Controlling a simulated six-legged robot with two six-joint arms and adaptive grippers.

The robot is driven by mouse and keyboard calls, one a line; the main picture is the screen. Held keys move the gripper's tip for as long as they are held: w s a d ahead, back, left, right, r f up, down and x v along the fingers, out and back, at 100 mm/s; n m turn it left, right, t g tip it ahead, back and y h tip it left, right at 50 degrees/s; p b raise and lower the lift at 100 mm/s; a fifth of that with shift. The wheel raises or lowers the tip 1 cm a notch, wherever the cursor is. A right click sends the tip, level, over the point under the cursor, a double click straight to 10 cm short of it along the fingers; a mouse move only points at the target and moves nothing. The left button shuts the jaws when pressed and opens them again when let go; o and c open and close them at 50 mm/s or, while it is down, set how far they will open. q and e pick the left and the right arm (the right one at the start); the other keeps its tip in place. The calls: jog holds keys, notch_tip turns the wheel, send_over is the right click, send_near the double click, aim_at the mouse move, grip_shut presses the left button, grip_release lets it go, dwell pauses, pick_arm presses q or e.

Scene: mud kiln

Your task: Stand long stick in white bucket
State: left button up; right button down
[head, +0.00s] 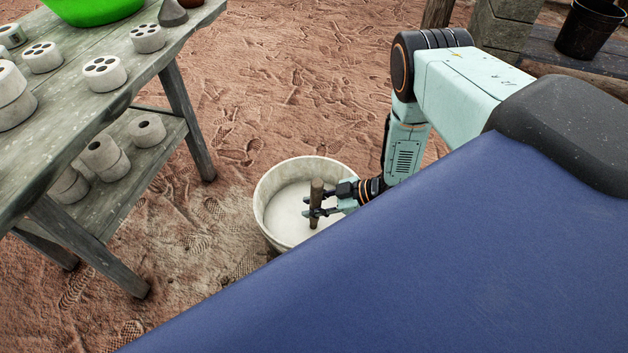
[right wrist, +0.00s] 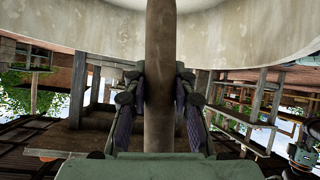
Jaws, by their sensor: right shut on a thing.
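The white bucket (head: 262,205) stands on the reddish ground right of the table. My right gripper (head: 314,206) is shut on the long stick (head: 316,190), a brown rod held upright. In the head view the stick appears over or inside the bucket's opening; its lower end shows against the pale interior, and I cannot tell whether it touches the bottom. In the right wrist view the stick (right wrist: 160,70) runs between the two fingers (right wrist: 160,100), with the bucket's pale wall (right wrist: 230,30) behind it. My left gripper is not in view.
A weathered wooden table (head: 120,95) with a lower shelf stands at the left, holding several grey clay cylinders (head: 104,73) and a green bowl (head: 92,8). A dark bucket (head: 588,28) sits at the back right. The ground between table and white bucket is clear.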

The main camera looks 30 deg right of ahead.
jog(key=shift+f, duration=0.1)
jog(key=c, duration=1)
grip_release()
jog(key=shift+d, duration=0.1)
jog(key=shift+v, duration=5.95)
